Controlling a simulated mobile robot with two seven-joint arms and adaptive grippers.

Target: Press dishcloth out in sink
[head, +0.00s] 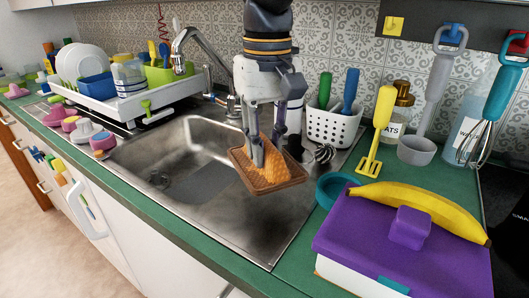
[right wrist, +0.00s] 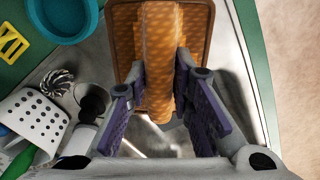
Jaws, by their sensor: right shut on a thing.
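The dishcloth (head: 283,181) is orange with a brown border and a raised ridge along its middle. It is at the right end of the steel sink (head: 190,190); I cannot tell whether it touches the sink. My right gripper (head: 258,161) points down and is shut on the ridge. In the right wrist view, the dishcloth (right wrist: 160,48) lies ahead, with its ridge between the two purple-padded fingers of my right gripper (right wrist: 165,108). The fingers hide part of the ridge. The sink basin is otherwise empty where I see it. My left gripper is not in view.
The faucet (head: 192,50) arches behind the basin. A white perforated caddy (head: 328,127) stands behind, right of the dishcloth. A teal bowl (head: 334,190) and a purple box (head: 400,240) with a banana (head: 425,202) are at the right. A dish rack (head: 125,100) stands left.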

